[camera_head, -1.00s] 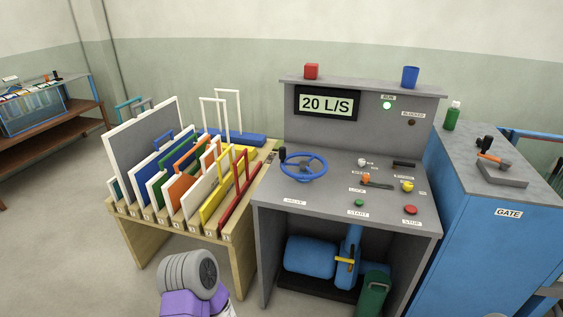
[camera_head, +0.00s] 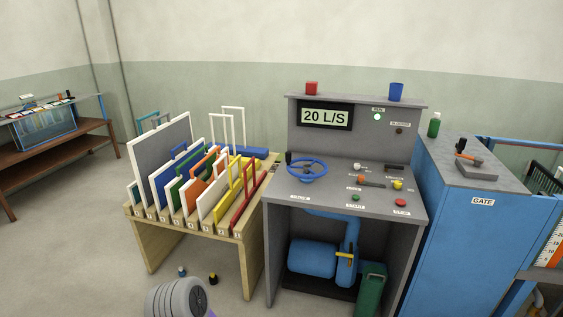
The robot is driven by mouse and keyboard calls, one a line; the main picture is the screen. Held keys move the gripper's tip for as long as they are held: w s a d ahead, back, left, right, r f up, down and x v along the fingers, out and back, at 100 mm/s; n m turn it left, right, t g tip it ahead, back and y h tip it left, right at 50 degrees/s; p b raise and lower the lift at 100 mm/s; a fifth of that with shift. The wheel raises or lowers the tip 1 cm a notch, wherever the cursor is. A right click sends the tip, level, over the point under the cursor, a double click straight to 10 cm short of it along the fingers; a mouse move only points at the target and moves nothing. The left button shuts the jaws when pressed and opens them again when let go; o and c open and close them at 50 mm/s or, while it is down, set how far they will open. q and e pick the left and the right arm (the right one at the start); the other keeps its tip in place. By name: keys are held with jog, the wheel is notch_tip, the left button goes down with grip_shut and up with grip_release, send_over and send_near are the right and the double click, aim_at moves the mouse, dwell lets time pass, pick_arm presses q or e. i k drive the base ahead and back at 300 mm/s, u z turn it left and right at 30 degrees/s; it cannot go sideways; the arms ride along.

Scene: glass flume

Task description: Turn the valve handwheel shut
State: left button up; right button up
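The blue valve handwheel (camera_head: 306,169) lies on the left of the grey control console's top. It has spokes, a hub and a dark knob on its left rim. A small white label is in front of it. A grey ribbed part of one of my arms shows at the bottom edge, well away from the wheel. Neither gripper's fingers are in view, and nothing touches the handwheel.
A wooden rack (camera_head: 249,233) with several coloured framed panels stands close left of the console. A blue cabinet (camera_head: 470,240) marked GATE stands close on the right. A blue pump (camera_head: 313,258) sits under the console. Two small bottles stand on the floor near the rack. Floor at left is clear.

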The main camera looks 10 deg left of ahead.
aim_at(307, 167)
jog(key=u, duration=0.6)
jog(key=i, duration=1.2)
jog(key=u, duration=0.35)
